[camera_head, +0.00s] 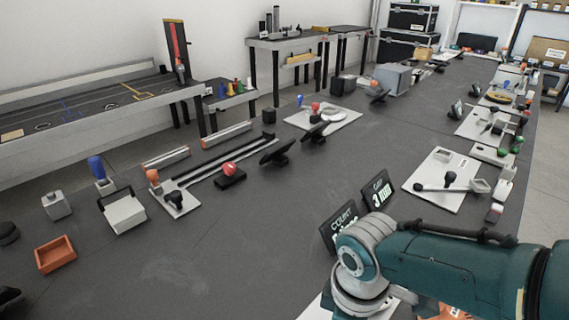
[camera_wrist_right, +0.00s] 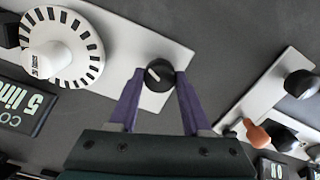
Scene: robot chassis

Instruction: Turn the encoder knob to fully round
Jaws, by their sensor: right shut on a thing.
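The encoder knob (camera_wrist_right: 158,75) is small, round and black with a white pointer line, and sits on a pale plate (camera_wrist_right: 128,38) in the right wrist view. The line slants from upper left to lower right. My right gripper (camera_wrist_right: 157,82) has its two purple fingers on either side of the knob, shut on it. A white slotted disc (camera_wrist_right: 62,48) with dark slots around its rim stands on the same plate to the left. A dark count display (camera_wrist_right: 22,107) is below it. In the head view my right arm hides the knob and gripper. My left gripper is not in view.
Count display (camera_head: 342,226) and gap display (camera_head: 378,190) stand just beyond my right arm. An orange knob (camera_wrist_right: 256,134) and black knobs on another plate are right of the gripper in the wrist view. The dark table's middle (camera_head: 270,215) is clear.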

